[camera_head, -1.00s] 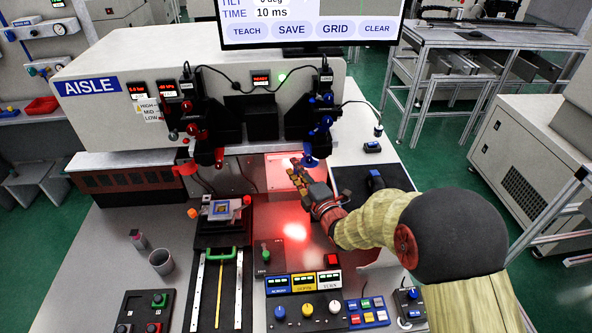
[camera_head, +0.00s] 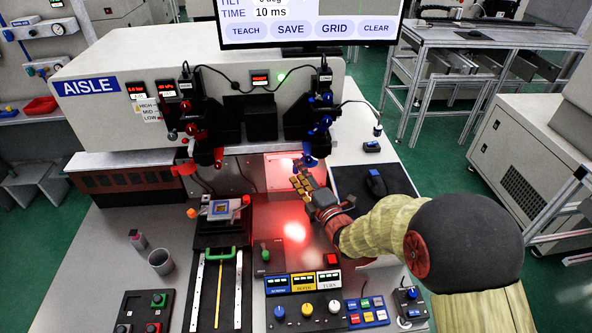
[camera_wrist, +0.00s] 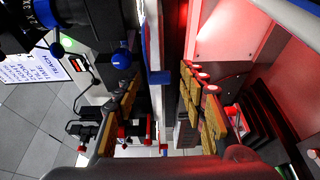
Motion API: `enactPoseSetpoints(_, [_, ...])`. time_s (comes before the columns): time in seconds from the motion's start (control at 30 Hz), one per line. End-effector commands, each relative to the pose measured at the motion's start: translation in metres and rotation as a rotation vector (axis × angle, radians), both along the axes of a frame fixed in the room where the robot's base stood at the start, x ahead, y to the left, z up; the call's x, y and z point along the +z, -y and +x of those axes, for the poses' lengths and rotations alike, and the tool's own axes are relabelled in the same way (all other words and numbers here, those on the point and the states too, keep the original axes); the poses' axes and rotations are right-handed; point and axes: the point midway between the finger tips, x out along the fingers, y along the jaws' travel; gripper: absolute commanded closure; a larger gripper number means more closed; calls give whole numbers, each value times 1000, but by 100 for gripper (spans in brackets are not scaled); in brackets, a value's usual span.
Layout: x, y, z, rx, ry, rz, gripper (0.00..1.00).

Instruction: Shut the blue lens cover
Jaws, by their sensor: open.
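The blue lens cover (camera_head: 309,161) hangs at the lower end of the right-hand, blue-knobbed camera unit (camera_head: 318,122). My gripper (camera_head: 299,178) is just below it, by the red-lit panel, with its tan padded fingers pointing up toward the unit. In the wrist view my gripper (camera_wrist: 160,92) has its two fingers apart. A blue piece (camera_wrist: 158,77) that looks like the cover shows in the gap between them, seen nearly edge-on. I cannot tell whether a finger touches it. A round blue knob (camera_wrist: 122,59) sits to its left.
The red-knobbed camera unit (camera_head: 205,125) hangs to the left. A stage with a small chip (camera_head: 221,209) stands below it. Control boxes (camera_head: 325,310) line the front.

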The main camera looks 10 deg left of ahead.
Motion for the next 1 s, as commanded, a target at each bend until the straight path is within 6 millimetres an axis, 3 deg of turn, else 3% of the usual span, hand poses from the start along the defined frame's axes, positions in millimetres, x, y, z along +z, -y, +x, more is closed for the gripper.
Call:
enactPoseSetpoints(0.4, [0, 46, -64, -1, -1, -1, 59])
enactPoseSetpoints(0.6, [0, 54, -75, 0, 0, 0, 59])
enactPoseSetpoints(0.87, [0, 55, -77, 1, -1, -1, 59])
enactPoseSetpoints(1.0, [1, 49, -79, 11, -1, -1, 66])
